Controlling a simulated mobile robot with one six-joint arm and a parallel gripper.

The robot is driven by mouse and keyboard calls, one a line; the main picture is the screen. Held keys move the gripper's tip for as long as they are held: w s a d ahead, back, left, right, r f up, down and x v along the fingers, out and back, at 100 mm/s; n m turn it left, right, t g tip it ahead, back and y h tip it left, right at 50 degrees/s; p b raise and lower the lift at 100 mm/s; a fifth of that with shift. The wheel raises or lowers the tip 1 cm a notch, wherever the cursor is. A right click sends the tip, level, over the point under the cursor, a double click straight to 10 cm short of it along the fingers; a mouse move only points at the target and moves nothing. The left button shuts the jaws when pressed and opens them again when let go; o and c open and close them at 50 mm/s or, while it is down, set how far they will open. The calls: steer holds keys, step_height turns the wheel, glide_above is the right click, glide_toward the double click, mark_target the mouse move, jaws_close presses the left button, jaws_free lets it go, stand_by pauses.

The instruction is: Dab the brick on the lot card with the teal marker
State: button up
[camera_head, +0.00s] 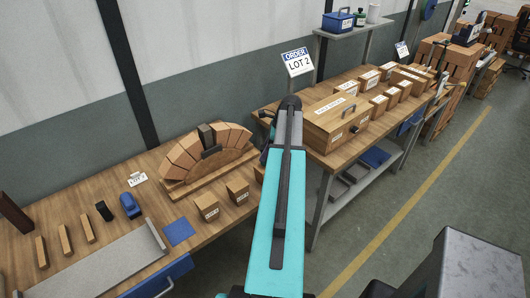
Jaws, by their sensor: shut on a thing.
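A white order card (297,62) reading "LOT 2" stands upright at the back, between the two benches. Small labelled bricks stand at the front right of the near bench: one brick (207,208), a second (237,192) to its right, and a third (259,174) partly hidden by my arm. Their label text is too small to read surely. I do not make out the teal marker. My teal arm rises through the middle of the picture. My gripper is not visible, and anything it holds is hidden too.
The near bench (110,188) bears a brick arch (205,152), a small card (138,180), a blue tool (130,205), a blue pad (179,231) and a grey tray (100,262). A wooden box (337,122) and several labelled blocks stand on the right bench (349,148).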

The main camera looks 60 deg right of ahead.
steer(key=shift+f, duration=0.5)
stand_by(1.4)
steer(key=shift+r, duration=0.1)
steer(key=shift+r+p, duration=0.6)
steer(key=shift+r, duration=2.85)
